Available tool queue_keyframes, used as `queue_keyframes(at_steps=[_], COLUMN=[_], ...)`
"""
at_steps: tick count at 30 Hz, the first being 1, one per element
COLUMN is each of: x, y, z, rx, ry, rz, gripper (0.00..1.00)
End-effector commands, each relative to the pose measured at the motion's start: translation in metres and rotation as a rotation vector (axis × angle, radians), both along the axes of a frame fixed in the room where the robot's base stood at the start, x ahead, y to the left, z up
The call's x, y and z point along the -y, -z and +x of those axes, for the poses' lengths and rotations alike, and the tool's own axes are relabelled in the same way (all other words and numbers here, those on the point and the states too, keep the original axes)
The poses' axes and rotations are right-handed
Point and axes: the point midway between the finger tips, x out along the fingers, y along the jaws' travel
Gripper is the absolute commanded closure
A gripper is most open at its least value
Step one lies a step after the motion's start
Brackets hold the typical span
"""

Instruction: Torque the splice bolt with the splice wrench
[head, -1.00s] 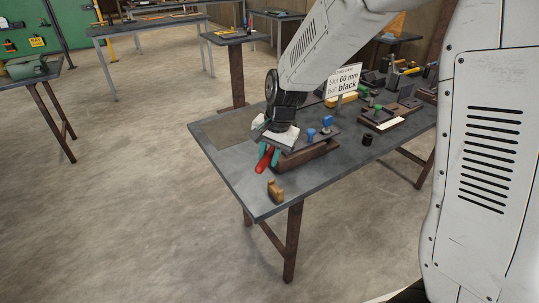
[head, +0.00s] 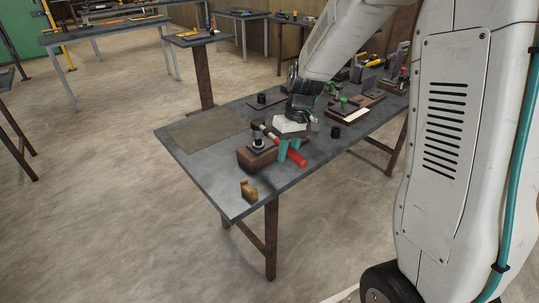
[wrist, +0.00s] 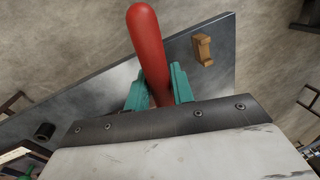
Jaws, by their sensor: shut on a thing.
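The splice wrench has a red handle (head: 298,158), which also shows large in the wrist view (wrist: 148,45). My gripper (head: 289,149), with teal fingers, is shut on this handle; in the wrist view the fingers (wrist: 158,88) sit on either side of it. In the head view the shaft runs up and left from the gripper to the wrench head (head: 259,125). The head is at or just above a pale metal bolt (head: 258,146) on a brown block (head: 250,160); I cannot tell whether they touch. The wrist view does not show the bolt.
The grey workbench (head: 205,165) is bare at left front. A small tan wooden piece (head: 249,190) stands near its front edge, and a black cylinder (head: 336,131) stands right of my gripper. Other fixtures (head: 345,103) crowd the right. A dark plate with a knob (head: 267,100) lies behind.

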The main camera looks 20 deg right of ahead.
Motion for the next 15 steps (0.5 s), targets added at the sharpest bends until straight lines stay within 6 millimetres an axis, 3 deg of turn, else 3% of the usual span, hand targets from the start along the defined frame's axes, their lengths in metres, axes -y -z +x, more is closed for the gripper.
queue_keyframes(at_steps=[6,15], x=[0.042,0.084], y=[0.000,0.000], z=[0.013,0.043], rx=[0.002,0.002], ry=[-0.250,-0.572], rz=[0.000,-0.001], gripper=[1.00,1.00])
